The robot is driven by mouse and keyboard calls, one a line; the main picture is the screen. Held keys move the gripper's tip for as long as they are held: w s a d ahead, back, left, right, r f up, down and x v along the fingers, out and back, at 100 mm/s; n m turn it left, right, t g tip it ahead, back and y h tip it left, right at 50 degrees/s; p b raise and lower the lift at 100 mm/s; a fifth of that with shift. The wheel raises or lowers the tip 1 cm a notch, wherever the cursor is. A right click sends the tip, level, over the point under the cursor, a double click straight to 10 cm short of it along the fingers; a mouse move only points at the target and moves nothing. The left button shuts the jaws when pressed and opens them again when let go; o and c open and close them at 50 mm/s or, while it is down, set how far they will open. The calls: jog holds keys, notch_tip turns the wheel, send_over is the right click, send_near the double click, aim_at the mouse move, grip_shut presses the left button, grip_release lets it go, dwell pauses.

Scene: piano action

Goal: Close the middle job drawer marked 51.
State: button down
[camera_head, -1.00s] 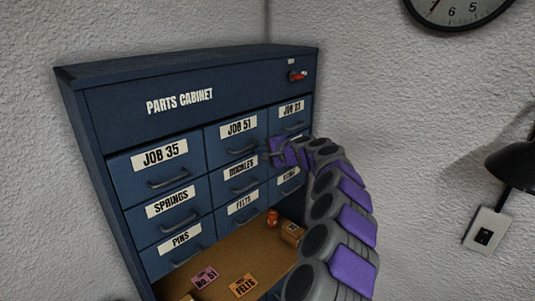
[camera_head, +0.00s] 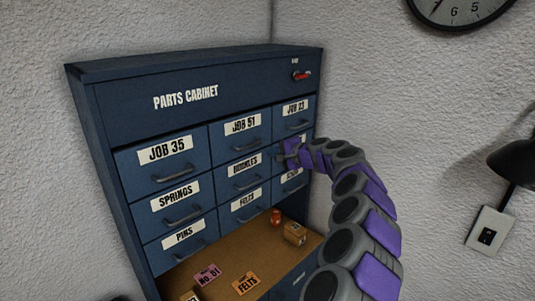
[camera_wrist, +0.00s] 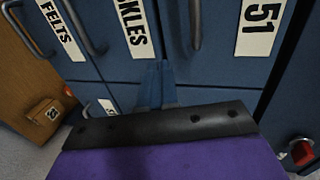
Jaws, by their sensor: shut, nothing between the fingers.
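The JOB 51 drawer (camera_head: 242,125) is the middle one in the top row of the blue parts cabinet (camera_head: 120,95). Its front looks level with its neighbours, with no clear gap showing. In the wrist view its label, turned sideways, reads 51 (camera_wrist: 262,28), and its handle (camera_wrist: 195,25) is at the top. My gripper (camera_head: 283,157) is shut and empty, in front of the right column, right of and a little below the JOB 51 handle. In the wrist view the fingers (camera_wrist: 154,82) point at the drawer fronts; whether they touch is unclear.
JOB 35 (camera_head: 165,150) and JOB 33 (camera_head: 295,108) drawers flank it; BUCKLES (camera_head: 243,165) is below. A red-handled latch (camera_head: 302,76) is at upper right.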

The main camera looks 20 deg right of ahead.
jog(key=v, duration=0.9)
jog(key=shift+b, duration=0.4)
jog(key=shift+d+r, duration=0.1)
jog(key=shift+d, duration=0.1)
jog(key=shift+a, duration=0.1)
